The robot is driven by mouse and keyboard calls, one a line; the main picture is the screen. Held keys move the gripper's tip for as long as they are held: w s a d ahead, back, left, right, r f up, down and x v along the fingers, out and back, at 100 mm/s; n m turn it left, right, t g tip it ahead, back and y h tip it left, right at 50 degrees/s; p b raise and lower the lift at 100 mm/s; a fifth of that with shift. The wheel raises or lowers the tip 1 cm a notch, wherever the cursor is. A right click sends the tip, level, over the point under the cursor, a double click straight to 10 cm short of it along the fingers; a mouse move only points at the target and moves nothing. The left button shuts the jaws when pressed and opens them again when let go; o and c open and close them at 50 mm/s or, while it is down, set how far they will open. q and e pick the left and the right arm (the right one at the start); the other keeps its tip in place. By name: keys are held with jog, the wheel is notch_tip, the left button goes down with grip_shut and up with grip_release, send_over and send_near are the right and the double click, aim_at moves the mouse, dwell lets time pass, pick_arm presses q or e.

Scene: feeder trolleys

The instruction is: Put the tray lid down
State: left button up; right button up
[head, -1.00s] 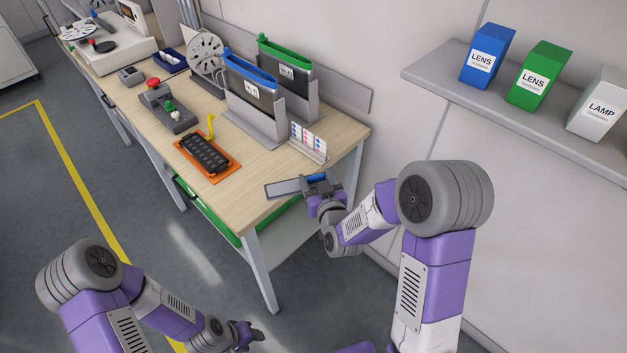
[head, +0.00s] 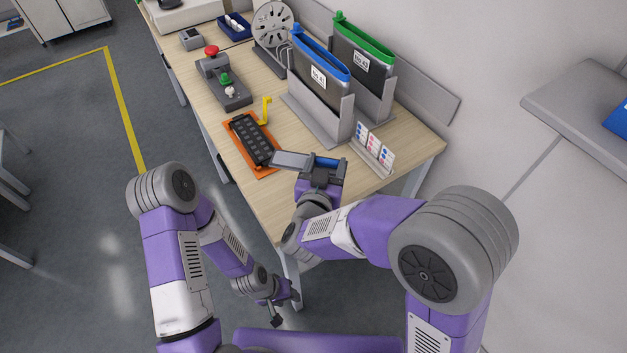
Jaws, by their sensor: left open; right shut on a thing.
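My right gripper (head: 322,165) is shut on the tray lid (head: 291,160), a flat grey plate. It holds the lid over the front end of the table, right of the black tray (head: 251,139). A blue part shows between the fingers; I cannot tell whether it belongs to the lid. The black tray has rows of pockets and lies on an orange mat (head: 237,128); its top is uncovered. A yellow upright piece (head: 266,110) stands at its far right corner. My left gripper (head: 284,307) is open and empty, low beside the table's front leg.
A rack with blue-topped (head: 319,55) and green-topped (head: 362,42) bags stands behind the tray. A card holder (head: 373,152) is right of the lid. A button box (head: 224,85) and a reel (head: 272,25) are farther back. Bare wood (head: 300,140) lies between tray and card holder.

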jog(key=f, duration=0.1)
jog(key=f+b, duration=0.1)
jog(key=f, duration=0.1)
jog(key=f+b, duration=0.1)
jog(key=f, duration=0.1)
jog(key=shift+s+f, duration=0.1)
jog(key=shift+s, duration=0.15)
jog(key=shift+w+f+b, duration=0.1)
jog(key=shift+f+b, duration=0.7)
jog(key=shift+f, duration=1.35)
jog(key=shift+f, duration=0.1)
jog(key=o, duration=0.6)
jog(key=shift+f, duration=0.1)
jog(key=o, duration=0.4)
jog(key=shift+o, duration=0.2)
